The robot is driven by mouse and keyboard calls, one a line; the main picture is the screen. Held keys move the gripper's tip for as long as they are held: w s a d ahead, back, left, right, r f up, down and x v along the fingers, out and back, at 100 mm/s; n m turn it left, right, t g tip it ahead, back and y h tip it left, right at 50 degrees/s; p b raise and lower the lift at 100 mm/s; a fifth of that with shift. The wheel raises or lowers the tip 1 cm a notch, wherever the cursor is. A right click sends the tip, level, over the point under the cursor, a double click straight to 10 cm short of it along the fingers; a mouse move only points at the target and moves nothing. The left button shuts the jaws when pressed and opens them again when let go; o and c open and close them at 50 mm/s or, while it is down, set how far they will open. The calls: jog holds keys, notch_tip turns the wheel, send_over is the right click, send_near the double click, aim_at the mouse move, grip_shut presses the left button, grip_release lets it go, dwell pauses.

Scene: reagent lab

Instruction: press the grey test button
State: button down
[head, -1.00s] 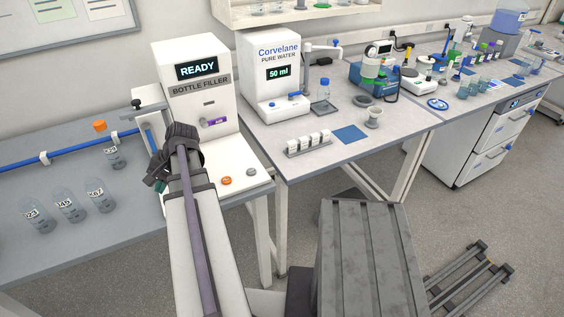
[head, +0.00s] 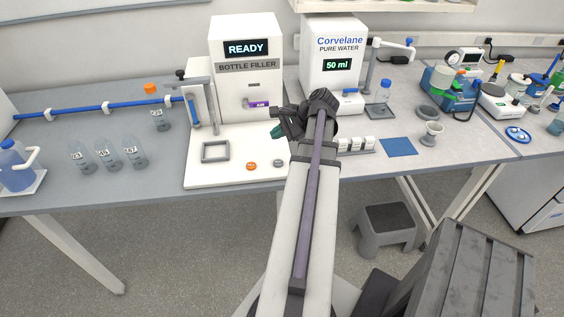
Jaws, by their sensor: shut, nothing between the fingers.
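The grey test button (head: 279,163) is a small round disc on the white base plate of the bottle filler (head: 246,60). An orange button (head: 251,166) sits just left of it. The filler's display reads READY. My gripper (head: 279,127) is shut and empty, above and behind the grey button in the picture, in front of the filler's right side. It appears raised above the base and apart from the button; the exact height is hard to tell. My arm covers the area right of the button.
A square grey frame (head: 215,151) lies on the base plate, left of the buttons. Several labelled bottles (head: 107,156) stand to the left. The pure water dispenser (head: 334,62) stands at right, with a rack of white blocks (head: 356,145) and a blue mat (head: 398,147) before it.

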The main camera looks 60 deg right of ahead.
aim_at(279, 163)
jog(key=shift+f+b, duration=4.4)
jog(key=shift+f, duration=0.05)
jog(key=shift+f+b, duration=0.4)
jog(key=shift+f+b, duration=0.45)
jog(key=shift+r, duration=0.15)
jog(key=shift+r+p, duration=0.75)
jog(key=shift+p, duration=0.1)
notch_tip(279, 163, up, 5)
jog(key=p, duration=0.5)
